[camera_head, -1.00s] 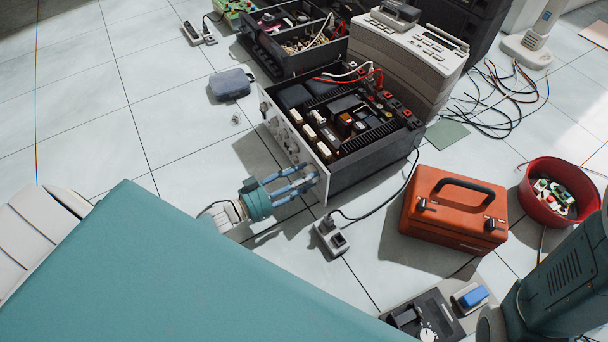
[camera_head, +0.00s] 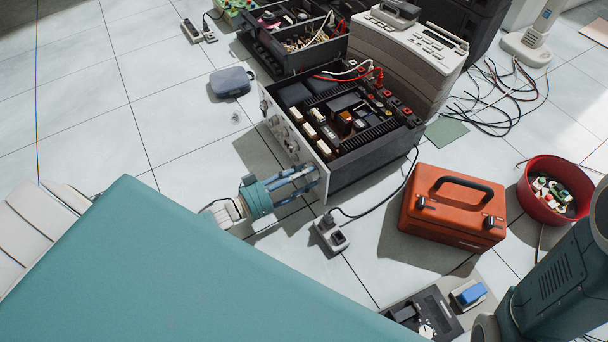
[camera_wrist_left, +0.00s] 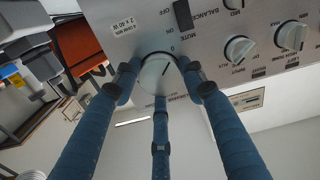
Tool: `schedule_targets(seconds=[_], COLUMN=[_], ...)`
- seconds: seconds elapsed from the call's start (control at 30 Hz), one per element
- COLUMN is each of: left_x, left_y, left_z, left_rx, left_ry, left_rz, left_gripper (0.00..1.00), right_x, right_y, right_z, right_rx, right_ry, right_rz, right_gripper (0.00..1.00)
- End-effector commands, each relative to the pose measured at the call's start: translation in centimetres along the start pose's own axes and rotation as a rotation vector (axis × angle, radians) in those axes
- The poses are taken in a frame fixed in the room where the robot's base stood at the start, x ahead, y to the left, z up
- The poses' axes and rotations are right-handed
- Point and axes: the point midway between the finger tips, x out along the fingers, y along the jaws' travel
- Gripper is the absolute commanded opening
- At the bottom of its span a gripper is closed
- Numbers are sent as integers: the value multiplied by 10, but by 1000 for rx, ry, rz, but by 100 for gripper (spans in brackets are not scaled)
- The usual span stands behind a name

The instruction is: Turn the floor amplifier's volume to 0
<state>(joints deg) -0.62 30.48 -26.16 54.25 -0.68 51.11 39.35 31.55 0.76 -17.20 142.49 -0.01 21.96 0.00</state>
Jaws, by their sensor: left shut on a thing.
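The floor amplifier (camera_head: 370,169) sits on the tiles with its top off and its silver front panel facing left. In the left wrist view its panel (camera_wrist_left: 215,50) shows a large volume knob (camera_wrist_left: 156,73) and smaller knobs. My left gripper (camera_wrist_left: 158,80) has its three blue fingers closed around the volume knob, and the knob's dark pointer line is visible between them. In the head view this gripper (camera_head: 308,180) is at the near end of the front panel, where the knob is hidden. My right gripper is not in view.
An orange toolbox (camera_head: 450,212) stands right of the amplifier. A power strip (camera_head: 330,234) with a cable lies just below my left gripper. A red bowl of parts (camera_head: 545,209) is at the right. The floor left of the amplifier is mostly clear.

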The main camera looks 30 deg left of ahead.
Motion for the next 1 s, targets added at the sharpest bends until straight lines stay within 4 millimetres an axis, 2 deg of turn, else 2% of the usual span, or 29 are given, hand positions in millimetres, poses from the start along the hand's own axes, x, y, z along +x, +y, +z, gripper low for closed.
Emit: schedule_targets(seconds=[0.1, 0.13, 0.2, 0.23, 0.5, 0.63, 0.77, 1.0], left_x=[1, 1, 1, 1, 0, -8, -30, -82], left_y=[1, 1, 1, 1, 0, 0, 0, 0], left_z=[-2, -2, -2, -2, -1, 0, 1, 0], left_rx=[-2, -2, -2, -2, 0, 0, 0, -1], left_ry=[7, 7, 6, 6, 2, 0, -3, -1], left_rz=[3, 3, 3, 2, 0, -1, -1, 0], left_gripper=[15, 43, 57, 60, 60, 60, 60, 60], right_x=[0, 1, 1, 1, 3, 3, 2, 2], right_y=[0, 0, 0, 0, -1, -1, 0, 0], right_z=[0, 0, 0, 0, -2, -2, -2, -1], right_rx=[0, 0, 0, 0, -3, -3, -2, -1], right_ry=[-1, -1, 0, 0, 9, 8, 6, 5], right_rz=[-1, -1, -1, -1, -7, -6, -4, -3], right_gripper=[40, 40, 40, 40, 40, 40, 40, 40])
